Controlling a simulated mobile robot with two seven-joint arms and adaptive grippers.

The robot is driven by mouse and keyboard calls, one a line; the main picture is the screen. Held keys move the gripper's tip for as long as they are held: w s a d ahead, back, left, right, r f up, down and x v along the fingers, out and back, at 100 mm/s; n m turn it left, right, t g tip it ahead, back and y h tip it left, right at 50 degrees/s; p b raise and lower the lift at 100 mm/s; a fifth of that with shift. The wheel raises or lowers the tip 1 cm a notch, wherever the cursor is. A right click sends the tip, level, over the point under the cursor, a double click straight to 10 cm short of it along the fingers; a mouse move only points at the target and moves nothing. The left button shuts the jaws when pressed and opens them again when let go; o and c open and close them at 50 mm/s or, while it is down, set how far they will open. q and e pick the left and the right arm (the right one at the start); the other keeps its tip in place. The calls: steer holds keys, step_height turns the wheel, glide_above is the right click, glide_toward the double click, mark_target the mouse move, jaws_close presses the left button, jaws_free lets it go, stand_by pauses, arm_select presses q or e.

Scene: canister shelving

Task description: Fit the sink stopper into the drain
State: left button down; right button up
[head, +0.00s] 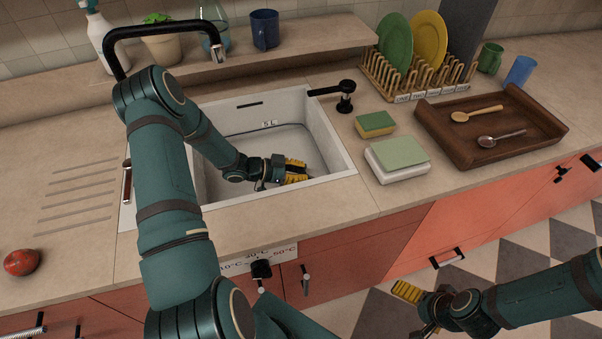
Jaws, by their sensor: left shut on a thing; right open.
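The white sink basin (327,131) is set into the counter at the middle. My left arm reaches over its front left side. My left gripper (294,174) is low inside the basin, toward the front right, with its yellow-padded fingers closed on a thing. That thing, taken to be the sink stopper, is hidden by the fingers, and the drain cannot be made out either. I cannot tell whether the stopper touches the basin floor. My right gripper (412,312) is open and empty, out in front of the cabinets at the lower right.
Right of the basin are a sponge (375,124), a white box with a green lid (398,158) and a wooden tray (450,138) with spoons. A dish rack (420,85) stands behind. A red tomato (21,262) lies far left.

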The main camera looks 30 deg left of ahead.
arm_select(q)
steer(key=shift+f+b, duration=1.2)
steer(key=shift+f, duration=0.35)
steer(key=c, duration=0.9)
jaws_free()
steer(key=shift+r, duration=0.1)
step_height(320, 180, up, 10)
steer(key=shift+f, duration=0.1)
